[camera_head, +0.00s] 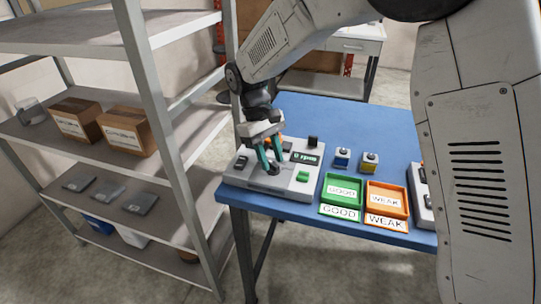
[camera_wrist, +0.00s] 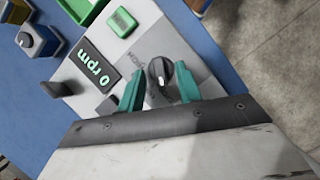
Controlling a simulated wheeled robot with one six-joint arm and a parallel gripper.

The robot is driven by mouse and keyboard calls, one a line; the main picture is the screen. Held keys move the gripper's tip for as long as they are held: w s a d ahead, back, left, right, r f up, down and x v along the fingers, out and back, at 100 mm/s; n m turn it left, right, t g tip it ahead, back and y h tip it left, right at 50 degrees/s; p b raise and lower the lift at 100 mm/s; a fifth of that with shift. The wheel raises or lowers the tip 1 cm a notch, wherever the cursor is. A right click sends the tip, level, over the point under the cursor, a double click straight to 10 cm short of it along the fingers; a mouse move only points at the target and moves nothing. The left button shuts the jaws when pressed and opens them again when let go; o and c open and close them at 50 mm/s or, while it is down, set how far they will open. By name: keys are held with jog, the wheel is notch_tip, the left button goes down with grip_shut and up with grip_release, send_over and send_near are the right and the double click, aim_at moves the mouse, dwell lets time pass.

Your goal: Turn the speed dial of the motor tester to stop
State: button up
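The motor tester (camera_head: 262,183) is a light grey box at the left front corner of the blue table. Its speed dial (camera_wrist: 158,74) is a round black knob with a white mark, on a grey panel with partly hidden lettering. The tester's display (camera_wrist: 99,77) reads 0 rpm. My gripper (camera_wrist: 160,88) is open, its teal fingertips on either side of the dial with a gap visible. In the head view, my gripper (camera_head: 270,161) reaches down over the tester, and the fingers partly hide the dial.
A green button (camera_wrist: 122,22) and a black upright part (camera_wrist: 58,88) are on the tester. Green GOOD (camera_head: 340,177) and orange WEAK (camera_head: 388,184) trays lie to its right, with small blue (camera_head: 342,160) and yellow (camera_head: 370,166) motors behind. A metal shelf (camera_head: 165,100) stands close at left.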

jog(key=v, duration=0.7)
jog(key=shift+a+r, duration=0.15)
jog(key=shift+r, duration=0.2)
jog(key=shift+w, duration=0.15)
jog(key=shift+s+d+f, duration=0.2)
jog(key=shift+s+f, duration=0.3)
jog(key=shift+s+d+f, duration=0.25)
jog(key=shift+s+f, duration=0.2)
jog(key=shift+f, duration=0.05)
jog(key=s+d+r+m+t+y, duration=0.1)
jog(key=s+d+r+m, duration=0.3)
jog(key=s+d, duration=0.8)
jog(key=s+d+r+m+t+y, duration=0.1)
jog(key=s+d+r+m+t, duration=0.2)
jog(key=s+d, duration=1)
jog(key=s+r+m, duration=0.1)
jog(key=s, duration=0.2)
jog(key=shift+s+r+t+y, duration=0.2)
jog(key=shift+t+y, duration=0.2)
